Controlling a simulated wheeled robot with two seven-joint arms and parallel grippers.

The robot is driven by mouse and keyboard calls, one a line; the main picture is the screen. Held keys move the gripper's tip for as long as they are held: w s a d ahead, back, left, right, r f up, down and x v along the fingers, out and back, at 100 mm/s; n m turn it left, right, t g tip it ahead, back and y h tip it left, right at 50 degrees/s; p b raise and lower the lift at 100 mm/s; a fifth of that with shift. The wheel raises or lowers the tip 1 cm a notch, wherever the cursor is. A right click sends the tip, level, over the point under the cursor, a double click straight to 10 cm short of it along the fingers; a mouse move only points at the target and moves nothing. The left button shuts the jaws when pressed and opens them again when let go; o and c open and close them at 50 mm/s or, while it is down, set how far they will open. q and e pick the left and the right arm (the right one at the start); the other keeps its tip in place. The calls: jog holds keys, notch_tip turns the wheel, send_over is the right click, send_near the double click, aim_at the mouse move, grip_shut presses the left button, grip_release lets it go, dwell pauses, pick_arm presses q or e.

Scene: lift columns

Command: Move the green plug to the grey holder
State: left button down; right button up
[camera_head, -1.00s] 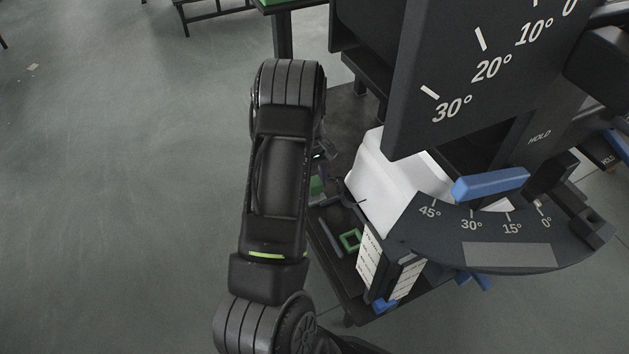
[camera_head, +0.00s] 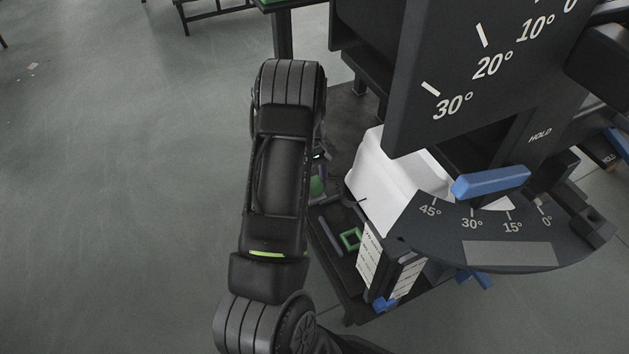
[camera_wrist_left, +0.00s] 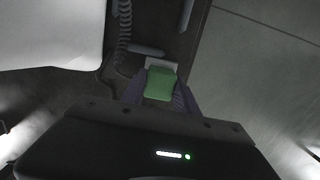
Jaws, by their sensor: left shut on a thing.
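The green plug (camera_wrist_left: 160,84) sits between the purple-grey fingers of my left gripper (camera_wrist_left: 161,90) in the left wrist view. The gripper is shut on it. A light grey piece shows just beyond the plug; I cannot tell whether it is the grey holder or whether they touch. In the head view a bit of green (camera_head: 317,186), seemingly the plug, shows beside my left forearm, which hides most of the gripper. A green square frame (camera_head: 351,239) lies on the dark shelf (camera_head: 347,275). I cannot clearly make out the grey holder. My right gripper is not in view.
A white block-like object (camera_head: 385,185) stands right of the gripper. A dark machine with angle scales (camera_head: 460,90) and a blue handle (camera_head: 490,183) crowds the right. Label cards (camera_head: 370,258) stand at the shelf's front. Open floor (camera_head: 120,200) lies left.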

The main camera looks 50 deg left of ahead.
pick_arm(q)
jog(key=shift+f+b, duration=0.45)
jog(key=shift+f, duration=0.25)
dwell(0.3)
jog(key=c, duration=0.9)
grip_release()
jog(key=shift+o, duration=0.7)
jog(key=shift+o, duration=0.5)
jog(key=shift+r, duration=0.2)
jog(key=shift+r+p, duration=2.8)
jog(key=shift+r, duration=0.55)
